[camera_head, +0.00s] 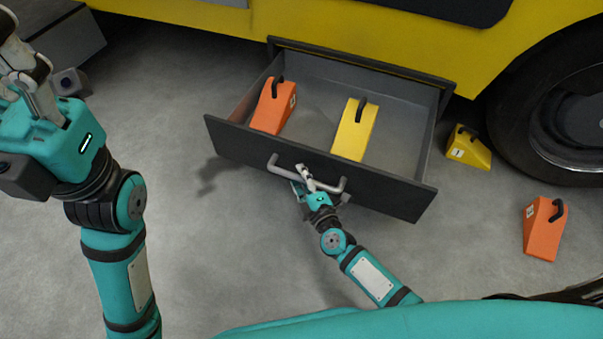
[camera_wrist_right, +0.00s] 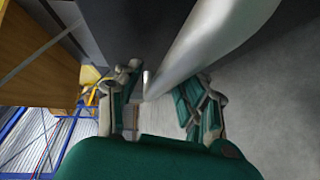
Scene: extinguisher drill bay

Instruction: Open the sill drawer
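The sill drawer (camera_head: 320,166) is pulled well out from under the yellow vehicle. Its dark front carries a grey bar handle (camera_head: 287,172), which also shows large in the right wrist view (camera_wrist_right: 205,40). My right gripper (camera_head: 306,180) is at the handle's middle. In the right wrist view its fingers (camera_wrist_right: 163,92) stand apart with the bar running between them, and there is a gap on the right finger's side. My left gripper (camera_head: 22,75) is raised at the upper left, away from the drawer. Its fingertips are partly cut off, so its opening is unclear.
Inside the drawer are an orange wheel chock (camera_head: 274,107) and a yellow one (camera_head: 354,131). On the floor to the right are another yellow chock (camera_head: 468,150) and an orange one (camera_head: 543,228), near a wheel (camera_head: 565,120). The floor left of the drawer is clear.

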